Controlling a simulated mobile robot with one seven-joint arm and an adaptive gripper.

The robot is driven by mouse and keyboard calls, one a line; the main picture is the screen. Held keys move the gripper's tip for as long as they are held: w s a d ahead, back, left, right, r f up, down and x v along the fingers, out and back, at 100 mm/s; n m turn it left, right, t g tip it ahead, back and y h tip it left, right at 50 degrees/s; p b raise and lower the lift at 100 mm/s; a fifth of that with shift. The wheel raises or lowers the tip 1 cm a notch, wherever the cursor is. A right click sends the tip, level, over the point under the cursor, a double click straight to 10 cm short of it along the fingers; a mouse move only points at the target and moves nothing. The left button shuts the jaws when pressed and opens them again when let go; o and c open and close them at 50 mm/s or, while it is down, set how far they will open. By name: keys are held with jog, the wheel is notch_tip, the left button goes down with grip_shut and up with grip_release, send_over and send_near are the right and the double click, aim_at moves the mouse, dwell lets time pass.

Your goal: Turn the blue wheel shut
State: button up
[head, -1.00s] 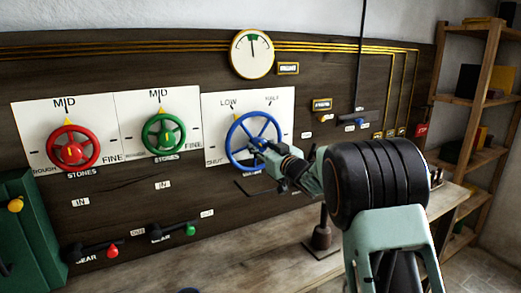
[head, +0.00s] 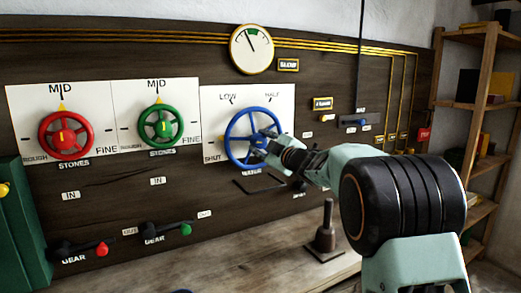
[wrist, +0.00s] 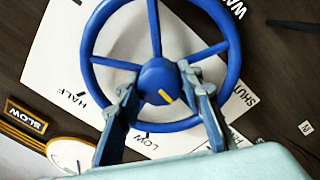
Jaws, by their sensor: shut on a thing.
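The blue wheel (head: 227,143) is mounted on a white plate with LOW, HALF and SHUT labels. A yellow pointer (head: 221,138) shows at the left of its rim, just above SHUT. My gripper (head: 263,143) reaches in from the right to the wheel's middle. In the wrist view the picture is turned over, and the blue wheel (wrist: 87,42) fills the top. There my gripper (wrist: 160,75) has one finger on each side of the blue hub, among the spokes, and is shut on the wheel. The fingers hide part of the lower spokes.
A red wheel (head: 46,137) and a green wheel (head: 142,130) are on the panel to the left, with gear levers below. A round gauge (head: 251,49) hangs above, its needle leaning left. A dark upright post (head: 325,237) stands on the bench below my arm.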

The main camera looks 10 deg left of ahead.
jog(key=shift+n+b, duration=0.4)
jog(key=shift+n, duration=0.5)
jog(key=o, duration=1.2)
jog(key=shift+c, duration=0.2)
jog(key=v, duration=1.2)
